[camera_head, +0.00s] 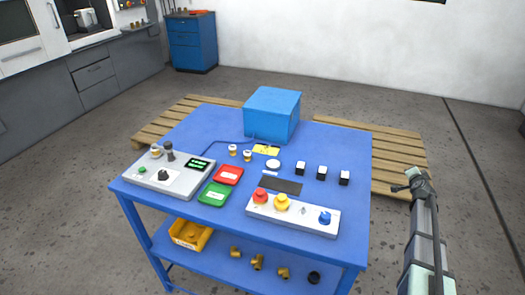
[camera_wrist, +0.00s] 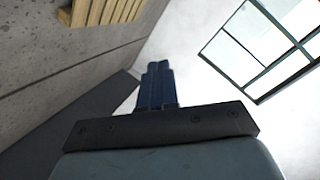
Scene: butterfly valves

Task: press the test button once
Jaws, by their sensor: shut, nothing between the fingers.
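A grey control box (camera_head: 172,176) sits on the left of the blue table, with a small green button (camera_head: 141,169), a black knob (camera_head: 163,175) and a green-lit display (camera_head: 198,163). A white panel (camera_head: 290,217) at the front right carries a red button (camera_head: 260,196), a yellow button (camera_head: 282,202), a small toggle (camera_head: 303,211) and a blue knob (camera_head: 325,217). I cannot read which is labelled test. My gripper (camera_head: 398,188) is right of the table, apart from everything. In the wrist view its blue fingers (camera_wrist: 158,85) are together and empty.
A blue box (camera_head: 272,114) stands at the table's back. Red and green trays (camera_head: 214,194), small white-and-black blocks (camera_head: 321,173), brass valve parts (camera_head: 233,150) and a dark mat (camera_head: 280,186) lie around the middle. A yellow bin (camera_head: 191,236) is on the lower shelf. Pallets (camera_head: 385,155) lie behind.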

